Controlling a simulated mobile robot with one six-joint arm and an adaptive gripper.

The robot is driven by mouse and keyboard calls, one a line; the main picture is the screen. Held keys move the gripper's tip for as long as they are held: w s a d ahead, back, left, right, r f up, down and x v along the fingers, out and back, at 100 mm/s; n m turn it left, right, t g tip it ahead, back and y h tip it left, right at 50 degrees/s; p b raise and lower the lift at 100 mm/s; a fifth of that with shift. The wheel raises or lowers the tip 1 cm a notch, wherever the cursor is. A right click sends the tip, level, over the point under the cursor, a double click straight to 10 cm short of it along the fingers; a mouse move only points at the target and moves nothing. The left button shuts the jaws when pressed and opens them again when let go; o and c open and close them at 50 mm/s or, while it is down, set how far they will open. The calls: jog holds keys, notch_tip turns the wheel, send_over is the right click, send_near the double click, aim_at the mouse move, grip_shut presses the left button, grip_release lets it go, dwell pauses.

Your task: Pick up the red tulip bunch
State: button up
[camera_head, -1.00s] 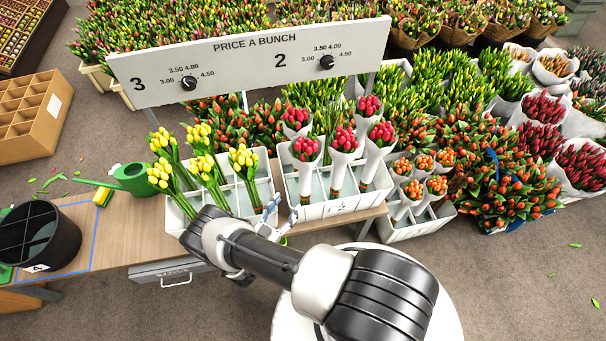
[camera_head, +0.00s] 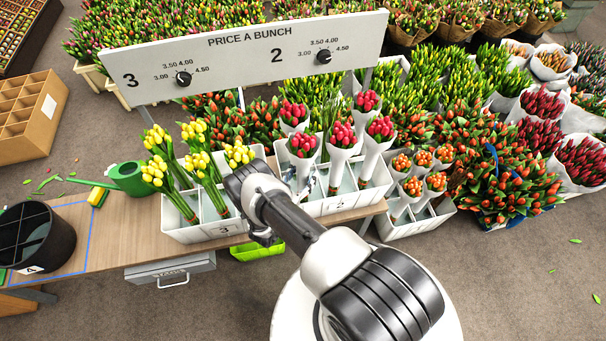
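Several red tulip bunches in white paper sleeves stand in the white divided crate (camera_head: 345,203) marked 2: a front-left one (camera_head: 303,147), a front-middle one (camera_head: 342,140), a front-right one (camera_head: 379,132) and others behind. The bunch still stands upright in the crate.
Yellow tulip bunches (camera_head: 196,134) lean in the crate (camera_head: 190,233) marked 3, close left of my arm. The price board (camera_head: 245,57) stands above and behind the crates. Orange bunches (camera_head: 413,187) are to the right. A black bucket (camera_head: 35,237) and green watering can (camera_head: 128,178) are left.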

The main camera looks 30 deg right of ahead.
jog(key=shift+c, duration=0.3)
grip_shut()
dwell(0.5)
